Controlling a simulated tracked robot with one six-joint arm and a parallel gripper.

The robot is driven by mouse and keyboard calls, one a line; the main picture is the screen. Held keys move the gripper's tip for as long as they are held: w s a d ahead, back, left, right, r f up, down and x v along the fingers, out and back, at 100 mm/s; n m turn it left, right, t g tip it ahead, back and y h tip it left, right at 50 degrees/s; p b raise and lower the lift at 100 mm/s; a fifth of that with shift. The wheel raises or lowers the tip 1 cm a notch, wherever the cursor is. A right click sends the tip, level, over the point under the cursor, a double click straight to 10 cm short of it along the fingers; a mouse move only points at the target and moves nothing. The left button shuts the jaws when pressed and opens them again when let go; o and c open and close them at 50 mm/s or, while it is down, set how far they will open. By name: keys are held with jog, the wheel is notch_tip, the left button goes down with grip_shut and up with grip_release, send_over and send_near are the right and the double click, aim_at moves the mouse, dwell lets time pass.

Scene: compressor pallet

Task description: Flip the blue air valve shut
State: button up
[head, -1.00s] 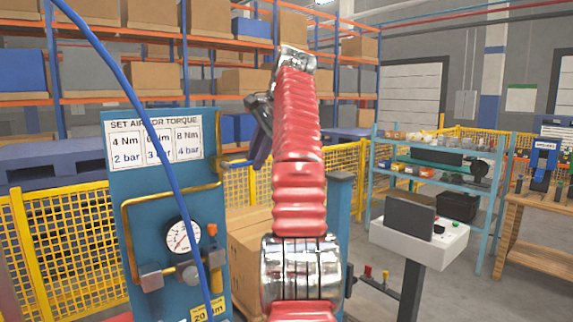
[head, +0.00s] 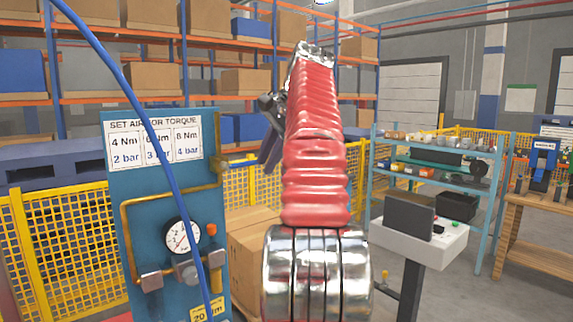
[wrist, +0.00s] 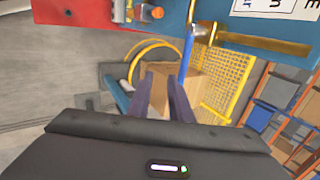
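The blue panel (head: 150,225) stands at the left in the head view, with a brass pipe (head: 125,228), a gauge and a brass fitting (head: 221,166) at the pipe's upper right end. In the wrist view a narrow blue bar (wrist: 187,45) runs down beside the brass fitting (wrist: 204,30); I cannot tell whether it is the valve's lever or a hose. My gripper (wrist: 160,80) is open and empty, its two dark fingers apart in the wrist view, below the panel edge there. In the head view my gripper (head: 270,145) is right of the fitting, partly hidden by my arm.
A pressure gauge (head: 181,237) and an orange knob (head: 211,229) sit low on the panel. A blue hose (head: 149,118) crosses in front of it. A yellow mesh fence (head: 75,235) and cardboard boxes (head: 252,255) stand behind. A grey console (head: 418,238) stands right of my arm.

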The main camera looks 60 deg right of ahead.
jog(key=s+a, duration=0.2)
jog(key=s, duration=0.4)
jog(key=shift+s, duration=0.35)
dwell(0.5)
